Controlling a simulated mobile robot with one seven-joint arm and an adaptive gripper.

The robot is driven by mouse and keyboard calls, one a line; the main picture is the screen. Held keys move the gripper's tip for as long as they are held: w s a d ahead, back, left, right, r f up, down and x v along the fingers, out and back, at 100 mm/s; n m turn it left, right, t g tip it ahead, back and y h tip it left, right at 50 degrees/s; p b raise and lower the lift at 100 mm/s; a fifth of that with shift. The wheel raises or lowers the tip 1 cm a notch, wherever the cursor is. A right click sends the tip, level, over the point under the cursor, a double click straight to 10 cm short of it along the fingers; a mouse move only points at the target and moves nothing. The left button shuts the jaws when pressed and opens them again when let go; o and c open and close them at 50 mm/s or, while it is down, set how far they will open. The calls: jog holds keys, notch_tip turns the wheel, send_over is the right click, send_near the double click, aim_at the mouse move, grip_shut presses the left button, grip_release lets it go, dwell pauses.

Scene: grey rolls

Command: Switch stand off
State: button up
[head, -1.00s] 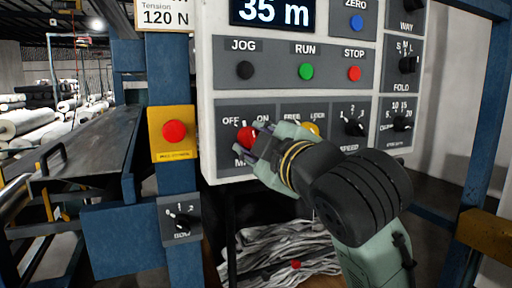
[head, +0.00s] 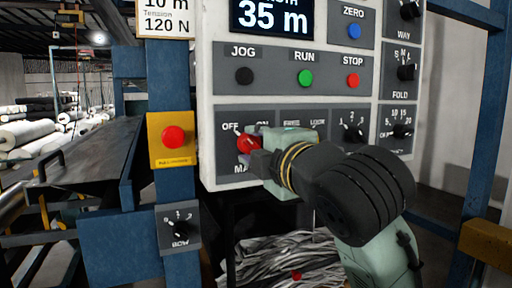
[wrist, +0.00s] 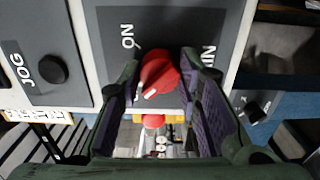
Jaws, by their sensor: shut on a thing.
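The red main switch knob (head: 246,143) sits on the white control panel (head: 206,110), under the OFF and ON labels. It also shows in the wrist view (wrist: 160,72), between my fingers. A white mark on the knob points to the lower left there, away from the ON label (wrist: 127,36) and toward the OFF side. My gripper (head: 250,146) is at the knob and shut on it, with a finger on each side in the wrist view. My fingers partly hide the knob and the MAIN label in the head view.
A yellow plate with a red button (head: 173,136) is on the blue post to the left. A small dial (head: 180,228) is below it. JOG, RUN and STOP buttons (head: 305,78) are above the switch. My arm partly covers the selectors to its right.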

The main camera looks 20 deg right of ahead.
dwell(0.3)
jog(key=o, duration=1.1)
jog(key=shift+o, duration=0.2)
jog(key=s, duration=1.2)
jog(key=shift+d, duration=0.15)
